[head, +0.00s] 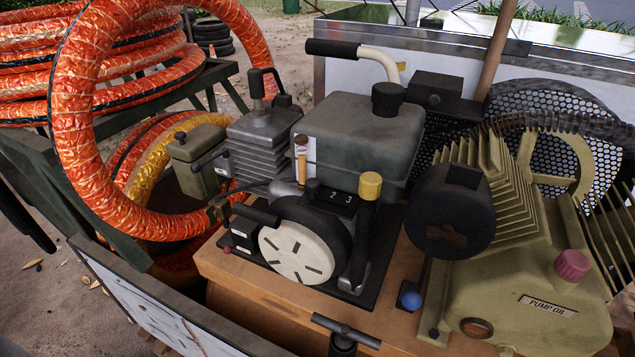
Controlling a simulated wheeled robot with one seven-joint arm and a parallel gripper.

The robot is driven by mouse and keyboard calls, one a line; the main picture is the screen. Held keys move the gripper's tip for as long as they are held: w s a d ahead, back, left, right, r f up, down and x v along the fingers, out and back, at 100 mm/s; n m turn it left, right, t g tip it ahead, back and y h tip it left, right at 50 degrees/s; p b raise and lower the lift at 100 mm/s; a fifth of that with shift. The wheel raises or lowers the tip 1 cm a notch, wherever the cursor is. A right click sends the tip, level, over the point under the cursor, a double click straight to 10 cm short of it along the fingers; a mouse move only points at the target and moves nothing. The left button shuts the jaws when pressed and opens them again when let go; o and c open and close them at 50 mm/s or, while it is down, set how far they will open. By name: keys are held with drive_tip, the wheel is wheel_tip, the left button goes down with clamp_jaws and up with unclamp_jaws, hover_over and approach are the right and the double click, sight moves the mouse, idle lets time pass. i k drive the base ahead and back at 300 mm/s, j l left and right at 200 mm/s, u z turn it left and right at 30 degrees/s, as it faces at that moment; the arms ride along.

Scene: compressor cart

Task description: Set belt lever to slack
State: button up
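No part reads clearly as the belt lever, and no "slack" marking is legible. Several handles show in the head view. A cream bent lever with a black grip (333,48) lies roughly level behind the engine's grey tank. A dark lever with a yellow knob (370,186) stands upright right of the white starter disc. My gripper is not in view.
The grey engine tank (358,140) and the olive pump (530,270) with its finned cylinder crowd the cart. A black T-handle (345,333) stands at the front edge. Orange hose coils (85,130) fill the left. A wooden pole (497,48) rises behind.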

sight(411, 300)
drive_tip(key=k+j+z, duration=0.1)
drive_tip(key=j, duration=0.35)
drive_tip(key=k+j, duration=0.15)
drive_tip(key=j, duration=0.25)
drive_tip(key=k+j+u, duration=0.1)
drive_tip(key=j+u, duration=0.15)
drive_tip(key=j, duration=0.4)
drive_tip(key=j+u, duration=0.2)
drive_tip(key=j, duration=0.4)
